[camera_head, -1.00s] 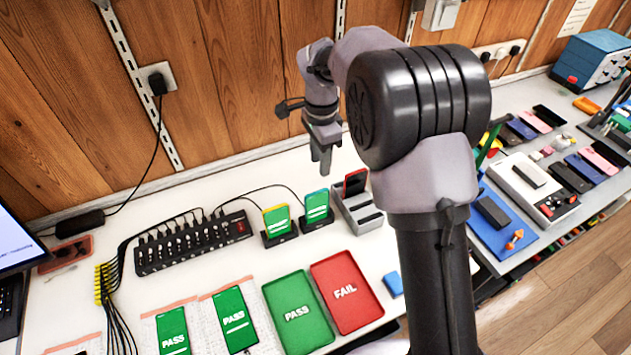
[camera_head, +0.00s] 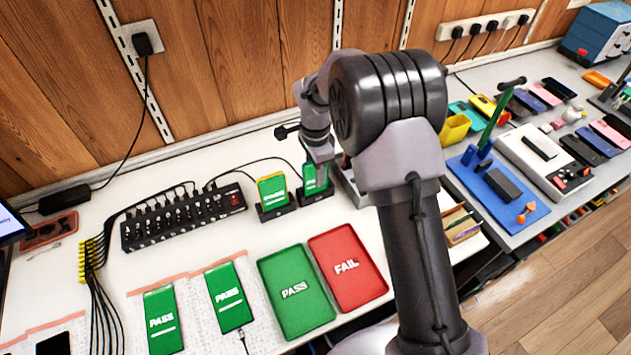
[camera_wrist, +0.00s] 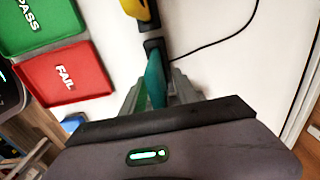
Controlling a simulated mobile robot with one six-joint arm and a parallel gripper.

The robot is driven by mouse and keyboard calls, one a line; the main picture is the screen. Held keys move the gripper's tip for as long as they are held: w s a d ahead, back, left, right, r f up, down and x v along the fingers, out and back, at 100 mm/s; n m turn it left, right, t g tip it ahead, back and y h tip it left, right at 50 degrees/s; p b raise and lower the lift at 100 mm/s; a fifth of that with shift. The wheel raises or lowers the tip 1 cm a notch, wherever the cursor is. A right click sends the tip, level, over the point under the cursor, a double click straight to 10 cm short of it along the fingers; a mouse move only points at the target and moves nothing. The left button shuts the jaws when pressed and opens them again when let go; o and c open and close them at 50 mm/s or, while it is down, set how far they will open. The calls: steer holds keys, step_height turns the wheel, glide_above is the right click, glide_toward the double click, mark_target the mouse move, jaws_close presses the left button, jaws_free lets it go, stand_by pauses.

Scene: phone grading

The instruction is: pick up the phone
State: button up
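A teal-edged phone (camera_head: 312,187) with a green screen stands upright in a black dock (camera_head: 314,197) on the white bench. In the wrist view the same phone (camera_wrist: 156,78) is seen nearly edge-on. My gripper (camera_head: 319,158) is pointed down over the top of this phone. In the wrist view its two fingers (camera_wrist: 157,90) lie on either side of the phone, with what looks like a small gap, so it seems open around it. The palm hides the near part of the phone.
A yellow-edged phone (camera_head: 271,189) stands in a dock just to the left. A black charging hub (camera_head: 180,219) lies farther left, with cables behind. A green PASS tray (camera_head: 285,318) and a red FAIL tray (camera_head: 365,290) lie in front. A grey rack is mostly hidden by my arm.

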steer(key=shift+r, duration=0.1)
jaws_close()
stand_by(1.2)
